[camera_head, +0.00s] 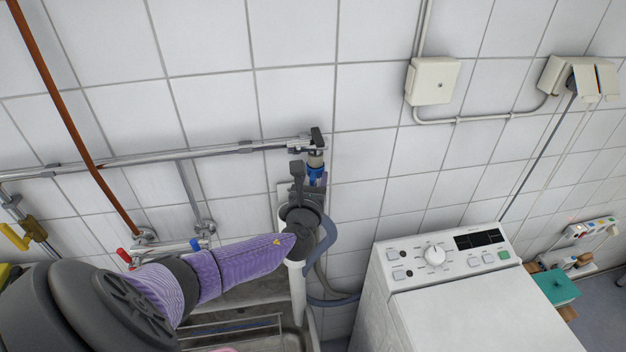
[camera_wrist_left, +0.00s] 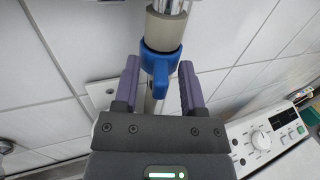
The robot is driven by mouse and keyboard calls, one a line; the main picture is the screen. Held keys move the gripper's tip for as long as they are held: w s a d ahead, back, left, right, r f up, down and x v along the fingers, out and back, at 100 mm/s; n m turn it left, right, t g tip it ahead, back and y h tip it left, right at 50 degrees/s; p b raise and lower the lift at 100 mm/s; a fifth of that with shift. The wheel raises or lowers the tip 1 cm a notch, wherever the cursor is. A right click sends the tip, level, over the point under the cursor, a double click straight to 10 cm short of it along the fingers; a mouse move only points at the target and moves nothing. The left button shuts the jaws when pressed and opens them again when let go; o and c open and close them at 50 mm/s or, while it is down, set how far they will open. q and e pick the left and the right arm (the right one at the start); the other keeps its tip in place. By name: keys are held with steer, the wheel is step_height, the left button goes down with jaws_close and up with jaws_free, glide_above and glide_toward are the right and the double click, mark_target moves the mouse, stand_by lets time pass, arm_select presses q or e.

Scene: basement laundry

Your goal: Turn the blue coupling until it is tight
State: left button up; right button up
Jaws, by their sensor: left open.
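The blue coupling (camera_head: 316,172) sits below the tap at the right end of the wall pipe. In the left wrist view the coupling (camera_wrist_left: 160,62) shows a collar with a lug pointing down, under a grey-beige fitting (camera_wrist_left: 164,30). My left gripper (camera_head: 308,182) is just below the coupling. In the left wrist view its two purple fingers (camera_wrist_left: 158,68) are apart, one on each side of the lug, with a visible gap on both sides. It holds nothing. Part of the coupling's lower end is hidden in the head view. My right gripper is not in view.
A white washing machine (camera_head: 475,300) stands to the right, its control panel facing up. A grey hose (camera_head: 325,240) runs down beside my wrist. A metal sink (camera_head: 240,318) lies below my left arm. Pipes and red and blue taps (camera_head: 124,255) are on the tiled wall at left.

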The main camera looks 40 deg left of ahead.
arm_select(q)
steer(key=shift+s+r, duration=0.1)
jaws_close()
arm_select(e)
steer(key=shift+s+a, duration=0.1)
